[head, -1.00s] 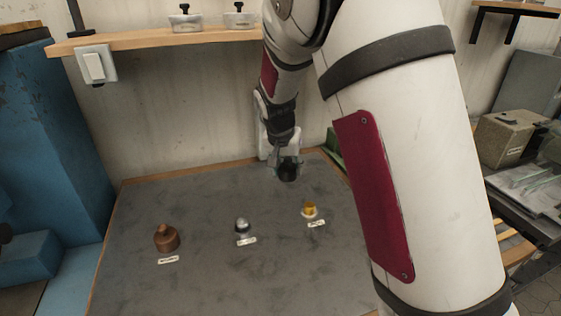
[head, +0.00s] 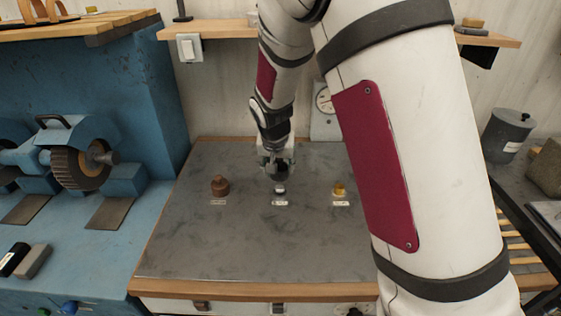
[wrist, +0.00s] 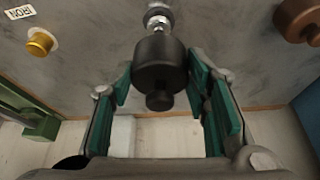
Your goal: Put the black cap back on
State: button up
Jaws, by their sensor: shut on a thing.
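The black cap (wrist: 158,68) is a dark round piece with a small knob, between the green-padded fingers of my gripper (wrist: 160,85) in the wrist view. My gripper is shut on it, with the knob towards the camera. A small silver piece (wrist: 158,19) shows just beyond the cap; I cannot tell whether they touch. In the head view my gripper (head: 276,172) is just behind and above the silver piece (head: 280,190), which stands on the grey bench top (head: 250,240) behind a white label. The cap is hard to make out there.
A brown knobbed piece (head: 220,187) stands to the left and a yellow one (head: 340,188) to the right, each with a label. A green object (wrist: 38,122) lies near the wall. A blue grinder (head: 85,160) stands left. The bench front is clear.

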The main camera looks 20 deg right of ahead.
aim_at(280, 185)
jog(key=shift+f+b, duration=1.2)
jog(key=shift+f, duration=1.8)
jog(key=o, duration=1.1)
jog(key=shift+c, duration=0.2)
jog(key=shift+r, duration=0.1)
jog(key=v, duration=1.1)
jog(key=s+d+r+n, duration=0.1)
jog(key=s+r, duration=0.3)
jog(key=s, duration=0.5)
jog(key=s+r+n+y, duration=0.1)
jog(key=s+r, duration=0.3)
jog(key=s, duration=0.5)
jog(key=s+d+r+n, duration=0.1)
jog(key=s+r+n, duration=0.2)
jog(key=s, duration=0.7)
jog(key=shift+d+r+t+y, duration=0.3)
jog(key=shift+r+t+y, duration=0.1)
jog(key=shift+r, duration=0.15)
